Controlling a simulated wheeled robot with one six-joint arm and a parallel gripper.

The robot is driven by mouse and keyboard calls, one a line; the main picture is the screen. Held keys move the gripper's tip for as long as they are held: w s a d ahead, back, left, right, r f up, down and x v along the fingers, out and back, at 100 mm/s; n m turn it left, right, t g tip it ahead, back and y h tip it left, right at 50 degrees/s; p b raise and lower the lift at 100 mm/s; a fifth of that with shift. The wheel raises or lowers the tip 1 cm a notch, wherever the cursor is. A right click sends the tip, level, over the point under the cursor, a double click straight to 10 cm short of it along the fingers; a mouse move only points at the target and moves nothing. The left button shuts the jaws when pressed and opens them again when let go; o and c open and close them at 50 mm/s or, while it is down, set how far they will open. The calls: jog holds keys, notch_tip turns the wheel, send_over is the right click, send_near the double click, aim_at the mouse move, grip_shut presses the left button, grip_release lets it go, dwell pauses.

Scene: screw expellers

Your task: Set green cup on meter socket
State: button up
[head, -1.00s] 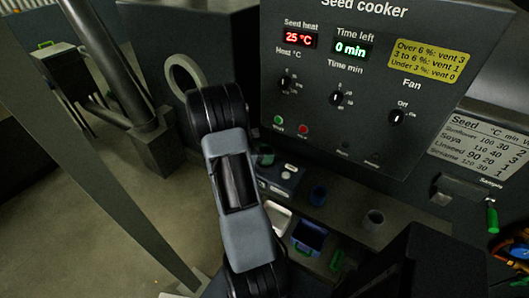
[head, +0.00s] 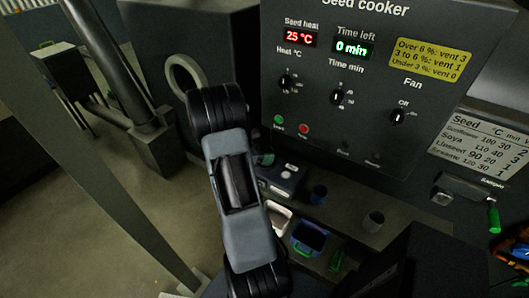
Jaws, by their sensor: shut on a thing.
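A small greenish, cup-like thing (head: 265,159) shows just right of my arm, at the far left end of the meter. I take it for the green cup, but it is dark and partly hidden. The meter is a blue-grey box (head: 288,172) on the bench below the seed cooker panel. Its socket cannot be made out. My arm fills the middle of the head view and hides the area behind it. My gripper is not visible, so I cannot see whether it touches the cup.
The seed cooker panel (head: 355,120) rises behind. A sampler with green handle (head: 493,214) is at right.

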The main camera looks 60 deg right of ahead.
jog(key=shift+f+b, duration=0.35)
jog(key=shift+f, duration=0.15)
jog(key=o, duration=0.7)
jog(key=p+v, duration=0.4)
jog(key=v, duration=0.7)
dwell(0.7)
